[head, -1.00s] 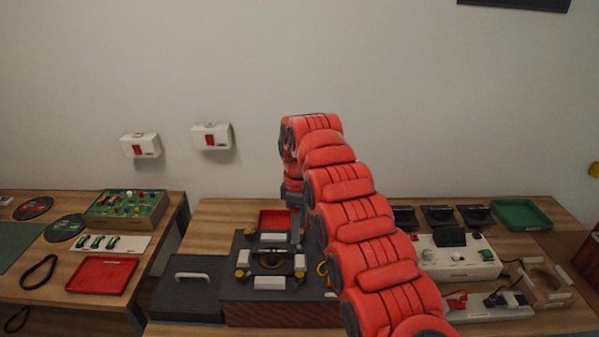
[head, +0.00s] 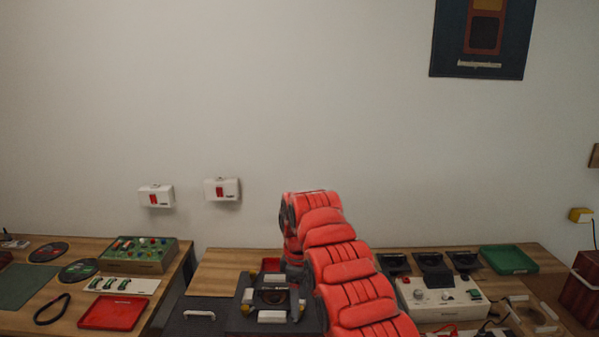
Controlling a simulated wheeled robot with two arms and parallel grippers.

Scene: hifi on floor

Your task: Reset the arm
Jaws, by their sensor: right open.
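My right arm (head: 345,265) comes in from the bottom, red and segmented, and bends down at its far end. My right gripper (head: 296,284) hangs over the dark hi-fi unit (head: 238,316) on the middle table. It is small and mostly hidden behind the arm, but it is open, and I see nothing held in it. I cannot tell whether it touches the unit. My left gripper is not in view.
On the left table lie a red tray (head: 112,313), a green board with knobs (head: 138,254) and dark discs (head: 78,270). A white control box (head: 440,300) and a green tray (head: 508,260) are at right. Two white boxes (head: 222,190) hang on the wall. The space above the tables is clear.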

